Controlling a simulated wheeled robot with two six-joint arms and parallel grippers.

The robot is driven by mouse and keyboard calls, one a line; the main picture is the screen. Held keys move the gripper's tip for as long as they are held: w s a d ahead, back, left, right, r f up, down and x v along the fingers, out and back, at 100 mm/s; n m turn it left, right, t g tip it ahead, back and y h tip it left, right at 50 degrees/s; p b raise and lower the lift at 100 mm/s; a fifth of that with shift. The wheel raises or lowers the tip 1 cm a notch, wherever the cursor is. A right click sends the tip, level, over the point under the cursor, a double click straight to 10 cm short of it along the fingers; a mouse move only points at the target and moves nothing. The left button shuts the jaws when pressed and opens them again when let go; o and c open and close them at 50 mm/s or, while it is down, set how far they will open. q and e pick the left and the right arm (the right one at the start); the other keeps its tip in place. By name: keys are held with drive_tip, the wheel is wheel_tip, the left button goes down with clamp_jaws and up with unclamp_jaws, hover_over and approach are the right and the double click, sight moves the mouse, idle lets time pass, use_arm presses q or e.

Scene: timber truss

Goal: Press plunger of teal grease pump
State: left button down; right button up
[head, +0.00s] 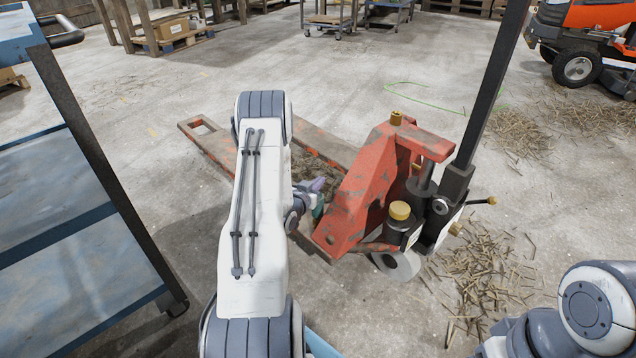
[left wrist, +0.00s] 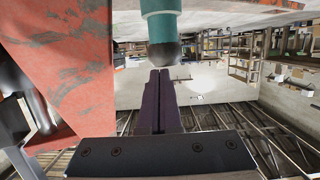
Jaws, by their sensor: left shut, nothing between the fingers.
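The teal grease pump (left wrist: 160,24) shows at the top of the left wrist view, with a dark rounded plunger end (left wrist: 164,54) facing my fingers. In the head view only a small teal part (head: 318,209) shows beside the red pallet jack, mostly hidden by my left arm. My left gripper (left wrist: 158,74) is shut, its dark purple fingers together and empty. The fingertips are very close to the plunger end; I cannot tell whether they touch. In the head view the left gripper (head: 314,186) is partly hidden behind my arm. My right gripper is not in view.
The red pallet jack (head: 362,196) stands close beside my left gripper, its black handle (head: 490,90) rising at right. A blue metal cart (head: 75,235) stands at left. Straw (head: 485,275) lies on the concrete floor. An orange mower (head: 590,40) is far right.

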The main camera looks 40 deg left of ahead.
use_arm(q)
drive_tip(key=shift+f+b, duration=0.6)
drive_tip(key=shift+f, duration=0.9)
drive_tip(key=shift+r, duration=0.1)
wheel_tip(320, 180, up, 5)
drive_tip(key=p, duration=0.4)
drive_tip(key=shift+r+p, duration=0.1)
drive_tip(key=shift+p, duration=0.25)
drive_tip(key=f+p+v, duration=0.1)
drive_tip(key=p+v, duration=0.2)
drive_tip(key=v, duration=0.6)
drive_tip(key=shift+s, duration=0.45)
drive_tip(key=shift+w+d+r, duration=0.1)
